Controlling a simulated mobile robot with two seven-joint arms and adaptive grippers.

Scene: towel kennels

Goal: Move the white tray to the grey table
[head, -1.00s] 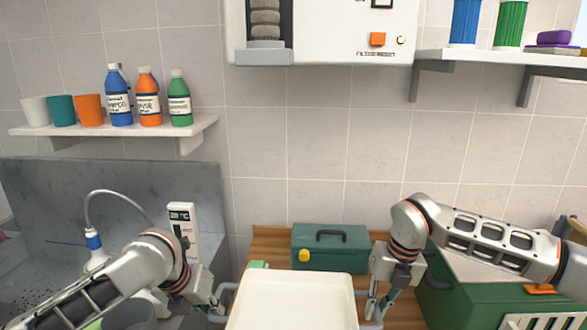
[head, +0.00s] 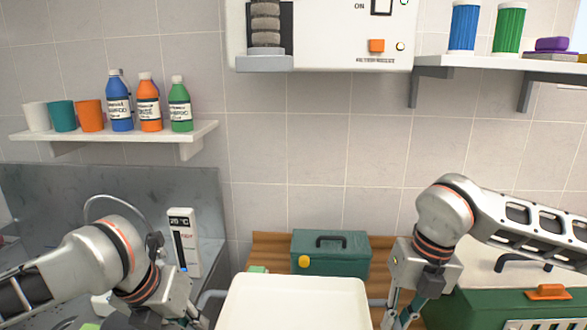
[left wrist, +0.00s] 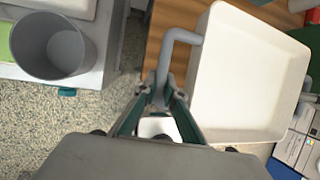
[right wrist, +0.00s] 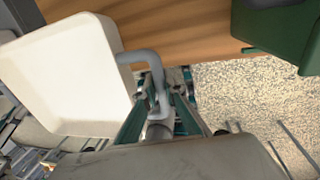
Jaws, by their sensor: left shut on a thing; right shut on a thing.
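The white tray (head: 295,310) is at the bottom middle of the head view, empty, with its near part cut off. It has a grey handle on each side. My left gripper (left wrist: 160,100) is shut on the left handle (left wrist: 180,38), and my right gripper (right wrist: 161,103) is shut on the right handle (right wrist: 142,57). In the head view the left gripper (head: 203,320) and right gripper (head: 392,318) flank the tray at the bottom edge. The tray looks about level. I cannot pick out the grey table with certainty.
A green toolbox (head: 330,254) stands on the wooden table (head: 262,250) just behind the tray. A grey bucket (left wrist: 50,45) is left of the left gripper. A green case (head: 480,306) is on the right. Wall shelves hold cups and bottles (head: 120,105). Speckled floor (left wrist: 90,120) shows below.

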